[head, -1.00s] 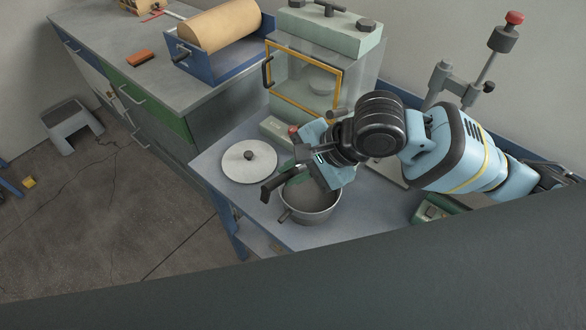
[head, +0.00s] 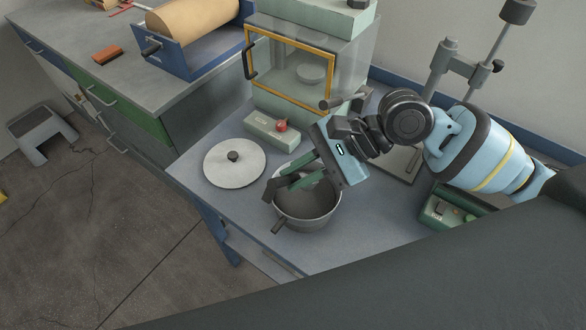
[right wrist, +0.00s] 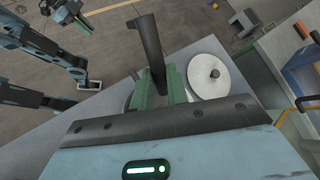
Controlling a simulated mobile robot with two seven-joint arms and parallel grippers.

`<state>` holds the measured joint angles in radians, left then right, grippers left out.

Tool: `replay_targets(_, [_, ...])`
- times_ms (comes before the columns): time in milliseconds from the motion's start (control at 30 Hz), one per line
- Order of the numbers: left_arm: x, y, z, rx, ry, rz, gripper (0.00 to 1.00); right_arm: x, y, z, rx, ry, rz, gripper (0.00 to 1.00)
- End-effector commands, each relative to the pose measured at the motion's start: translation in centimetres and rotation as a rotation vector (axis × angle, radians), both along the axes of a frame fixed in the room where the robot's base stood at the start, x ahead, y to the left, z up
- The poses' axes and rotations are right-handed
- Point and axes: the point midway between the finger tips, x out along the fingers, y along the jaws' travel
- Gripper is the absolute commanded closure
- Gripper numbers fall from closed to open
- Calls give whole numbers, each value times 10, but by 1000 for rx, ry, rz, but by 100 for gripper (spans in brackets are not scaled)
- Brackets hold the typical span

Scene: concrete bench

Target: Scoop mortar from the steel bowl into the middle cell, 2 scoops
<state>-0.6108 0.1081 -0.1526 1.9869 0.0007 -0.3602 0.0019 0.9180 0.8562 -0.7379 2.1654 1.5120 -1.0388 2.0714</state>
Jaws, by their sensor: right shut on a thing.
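The steel bowl (head: 306,224) stands on the blue-grey bench top in the head view, its side handle pointing to the front left. Its inside looks grey; I cannot tell the mortar from the metal. My right gripper (head: 290,183) is over the bowl's back left rim, its green fingers shut on a dark tool, likely the scoop (head: 269,190). In the right wrist view the dark tool (right wrist: 151,45) stands up between the green fingers (right wrist: 158,90). The scoop's load is not visible. I cannot make out the middle cell.
A white round lid or plate (head: 234,165) with a dark knob lies left of the bowl. Behind are a pale green box with a red knob (head: 281,126) and a glass-fronted cabinet (head: 300,70). A green device (head: 447,208) stands right. The bench's front edge is close.

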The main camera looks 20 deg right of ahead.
Motion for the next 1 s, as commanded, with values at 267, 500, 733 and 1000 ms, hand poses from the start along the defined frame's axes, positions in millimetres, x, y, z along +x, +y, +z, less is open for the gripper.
replay_targets(267, [3, -1, 0, -1, -6, -1, 86, 0, -1, -34, 18, 18, 1, 100])
replay_targets(500, [2, 0, -4, 0, -1, -3, 86, 1, -2, -54, 31, 26, 1, 100])
replay_targets(733, [0, 0, -5, 1, 2, -4, 86, 2, -3, -59, 35, 28, 1, 100])
replay_targets(1000, [-1, 0, -6, 1, 6, -4, 86, 2, -2, -59, 35, 26, 1, 100])
